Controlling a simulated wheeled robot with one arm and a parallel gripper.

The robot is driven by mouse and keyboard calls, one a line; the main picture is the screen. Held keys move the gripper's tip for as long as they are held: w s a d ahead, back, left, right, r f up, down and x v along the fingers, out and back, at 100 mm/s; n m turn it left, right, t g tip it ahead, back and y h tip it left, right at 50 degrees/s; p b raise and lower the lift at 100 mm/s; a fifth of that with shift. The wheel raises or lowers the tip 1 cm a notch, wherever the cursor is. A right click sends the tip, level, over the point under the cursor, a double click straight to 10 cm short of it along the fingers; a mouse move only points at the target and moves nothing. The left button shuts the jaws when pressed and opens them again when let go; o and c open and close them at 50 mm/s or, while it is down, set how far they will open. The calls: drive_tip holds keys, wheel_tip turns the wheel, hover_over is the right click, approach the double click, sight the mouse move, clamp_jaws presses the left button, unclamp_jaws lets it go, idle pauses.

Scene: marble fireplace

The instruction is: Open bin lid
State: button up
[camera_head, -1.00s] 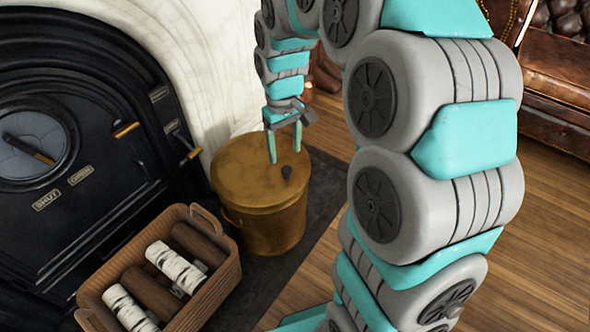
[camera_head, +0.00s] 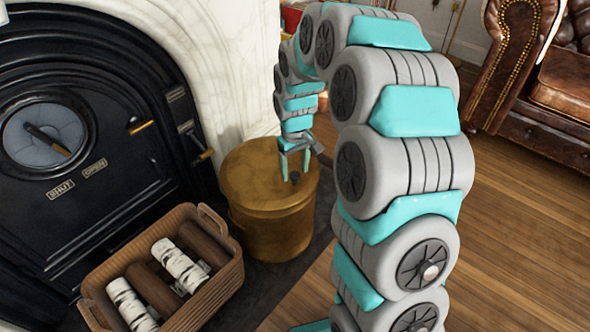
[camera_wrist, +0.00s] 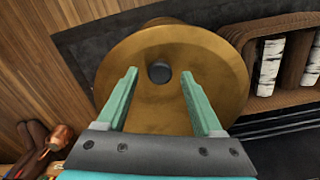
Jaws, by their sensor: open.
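The bin (camera_head: 275,233) is a round brass-coloured bucket standing by the fireplace. Its flat lid (camera_head: 245,180) is on and looks closed, with a small dark knob (camera_head: 294,178) on top. My gripper (camera_head: 295,171) is over the lid with its fingers pointing down, close to the knob. In the wrist view, the lid (camera_wrist: 215,70) fills the middle and the knob (camera_wrist: 159,72) lies between and just beyond the tips of the two green fingers (camera_wrist: 158,82). The gripper is open and nothing is between the fingers' pads; I cannot tell whether either finger touches the lid.
A wicker basket (camera_head: 218,284) of logs stands left of the bin. The black stove (camera_head: 100,130) and white marble surround (camera_head: 215,50) are behind. A brown leather sofa (camera_head: 545,120) is at the right. Wooden floor (camera_head: 500,230) is clear at the right.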

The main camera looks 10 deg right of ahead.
drive_tip(key=shift+f, duration=0.35)
clamp_jaws()
idle(0.3)
idle(0.9)
